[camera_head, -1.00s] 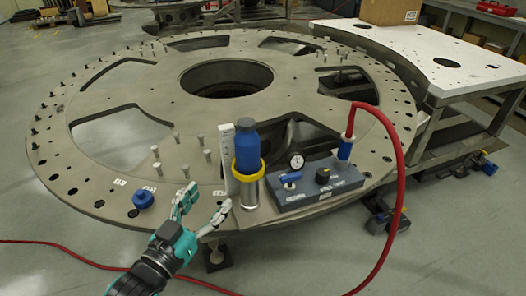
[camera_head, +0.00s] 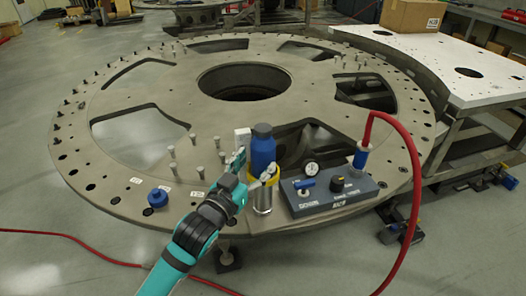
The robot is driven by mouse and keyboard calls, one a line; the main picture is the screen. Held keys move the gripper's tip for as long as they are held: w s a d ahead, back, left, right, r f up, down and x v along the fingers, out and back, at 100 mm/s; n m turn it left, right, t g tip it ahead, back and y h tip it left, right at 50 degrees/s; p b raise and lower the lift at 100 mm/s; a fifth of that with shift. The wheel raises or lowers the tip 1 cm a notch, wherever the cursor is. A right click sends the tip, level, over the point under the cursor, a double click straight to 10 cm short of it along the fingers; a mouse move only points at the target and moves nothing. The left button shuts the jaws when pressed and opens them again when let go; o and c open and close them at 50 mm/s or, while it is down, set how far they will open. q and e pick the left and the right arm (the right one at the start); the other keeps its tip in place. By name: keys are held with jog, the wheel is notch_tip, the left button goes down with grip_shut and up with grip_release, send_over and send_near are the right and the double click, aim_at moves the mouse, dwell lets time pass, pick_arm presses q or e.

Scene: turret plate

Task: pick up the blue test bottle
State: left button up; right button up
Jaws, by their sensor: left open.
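The blue test bottle (camera_head: 263,150) stands upright in a yellow ring (camera_head: 275,181) on top of a silver cylinder (camera_head: 263,199), at the near edge of the round grey turret plate (camera_head: 160,83). My left gripper (camera_head: 253,172) is open at the bottle's left and near side, its fingers by the yellow ring. One finger overlaps the ring in the picture. I cannot tell whether the fingers touch the bottle or the ring. My right gripper is not in view.
A grey gauge box (camera_head: 345,204) with a red hose (camera_head: 415,170) is close to the right. A white block (camera_head: 242,138) is behind the gripper. A blue cap (camera_head: 158,197) and several short pegs are to the left. A cardboard box (camera_head: 411,16) sits on the white table.

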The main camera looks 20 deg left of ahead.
aim_at(263, 153)
pick_arm(q)
jog(key=w, duration=0.2)
jog(key=w+d+p, duration=0.1)
jog(key=w, duration=0.1)
jog(key=shift+w+r, duration=0.15)
jog(key=shift+c, duration=0.5)
jog(key=c, duration=1.1)
jog(key=shift+r, duration=0.15)
jog(key=shift+c, duration=0.6)
